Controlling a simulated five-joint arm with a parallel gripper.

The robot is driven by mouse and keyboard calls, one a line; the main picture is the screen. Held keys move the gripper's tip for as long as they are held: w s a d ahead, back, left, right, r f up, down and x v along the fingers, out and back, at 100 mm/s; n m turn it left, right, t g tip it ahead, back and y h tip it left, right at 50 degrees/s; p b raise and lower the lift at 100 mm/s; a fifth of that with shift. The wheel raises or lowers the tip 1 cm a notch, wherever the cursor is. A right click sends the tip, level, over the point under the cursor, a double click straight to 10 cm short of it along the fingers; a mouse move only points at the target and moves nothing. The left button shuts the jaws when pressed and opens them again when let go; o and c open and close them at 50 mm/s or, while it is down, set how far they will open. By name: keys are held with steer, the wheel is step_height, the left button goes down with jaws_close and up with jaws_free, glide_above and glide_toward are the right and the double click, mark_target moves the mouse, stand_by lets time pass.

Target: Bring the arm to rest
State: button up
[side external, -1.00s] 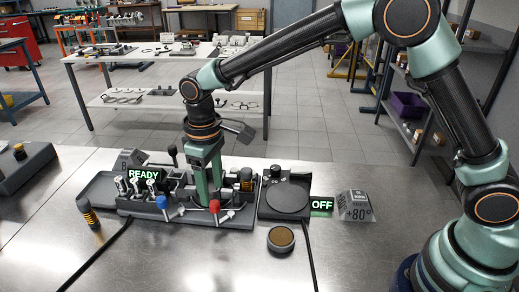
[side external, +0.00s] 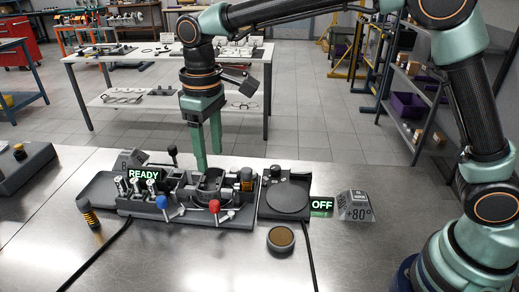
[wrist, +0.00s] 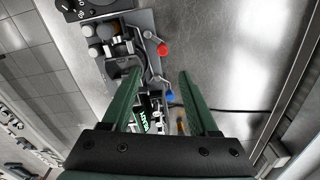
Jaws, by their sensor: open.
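My gripper (side external: 208,149) hangs pointing down above the back edge of the dark work fixture (side external: 225,222) in the side view. Its two green fingers are apart with nothing between them. The wrist view shows the same open fingers (wrist: 159,82) over the fixture. The fixture holds several silver cylinders, a black and orange cylinder (side external: 246,180), a blue-knobbed lever (side external: 162,202) and a red-knobbed lever (side external: 214,206). A "READY" sign (side external: 144,175) glows at its left.
A dark plate unit (side external: 285,198) with an "OFF" sign (side external: 322,205) stands right of the fixture, beside a "+80°" block (side external: 354,206). A round tin (side external: 281,238) and another black and orange cylinder (side external: 88,215) stand on the metal bench (side external: 200,265). The bench front is mostly clear.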

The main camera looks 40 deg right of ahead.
steer(key=s+d+r+m+t, duration=0.1)
steer(key=s+d+r+m, duration=0.15)
steer(key=d, duration=0.45)
steer(key=s+d+r+m+t, duration=0.1)
steer(key=s+d+r+t, duration=0.2)
steer(key=d, duration=0.4)
steer(key=s+d+f+m+t, duration=0.1)
steer(key=s+d+m, duration=0.1)
steer(key=s+d, duration=0.6)
steer(key=shift+s+f+m, duration=0.2)
steer(key=shift+m, duration=0.15)
